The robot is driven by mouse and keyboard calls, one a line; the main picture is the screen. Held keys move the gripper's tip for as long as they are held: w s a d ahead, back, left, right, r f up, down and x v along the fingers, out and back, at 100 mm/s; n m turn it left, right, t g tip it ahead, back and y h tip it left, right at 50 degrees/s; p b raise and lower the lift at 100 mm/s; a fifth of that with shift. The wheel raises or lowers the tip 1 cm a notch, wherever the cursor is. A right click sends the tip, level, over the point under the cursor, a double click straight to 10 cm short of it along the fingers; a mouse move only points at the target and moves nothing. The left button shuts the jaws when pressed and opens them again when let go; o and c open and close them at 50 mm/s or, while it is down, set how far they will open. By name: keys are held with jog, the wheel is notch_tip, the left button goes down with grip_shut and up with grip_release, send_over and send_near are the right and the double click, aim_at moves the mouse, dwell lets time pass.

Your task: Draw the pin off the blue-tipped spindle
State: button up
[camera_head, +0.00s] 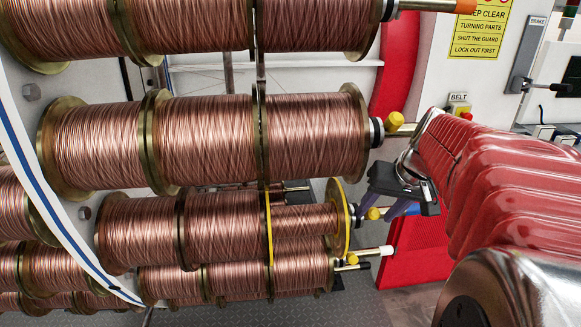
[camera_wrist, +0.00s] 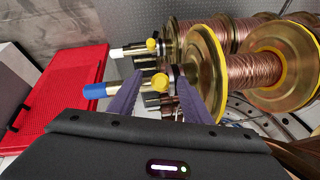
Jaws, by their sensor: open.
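The blue-tipped spindle (camera_wrist: 95,90) sticks out toward the left in the wrist view, and its blue end shows partly behind my fingers in the head view (camera_head: 414,208). Its pin has a round yellow knob (camera_wrist: 160,82), also seen in the head view (camera_head: 373,213). My gripper (camera_wrist: 158,72) is open, its purple fingers on either side of the knob, with a gap visible on the right side. Whether either finger touches the knob I cannot tell. The pin's shank is hidden. A yellow-rimmed copper spool (camera_head: 343,222) sits inboard on this spindle.
Close by is a white-tipped spindle (camera_wrist: 122,52) with its own yellow knob (camera_wrist: 151,45). Above is another spindle with a yellow knob (camera_head: 394,119). Large copper spools (camera_head: 210,135) fill the left. A red panel (camera_wrist: 62,95) lies at the wrist view's left.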

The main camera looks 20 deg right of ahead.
grip_shut()
jog(key=shift+r, duration=0.1)
dwell(0.3)
jog(key=s+a+r+g, duration=0.1)
jog(key=s+r, duration=0.3)
jog(key=r, duration=0.2)
jog(key=shift+s+a+g, duration=0.2)
jog(key=shift+g, duration=0.1)
dwell(0.9)
jog(key=shift+s, duration=0.1)
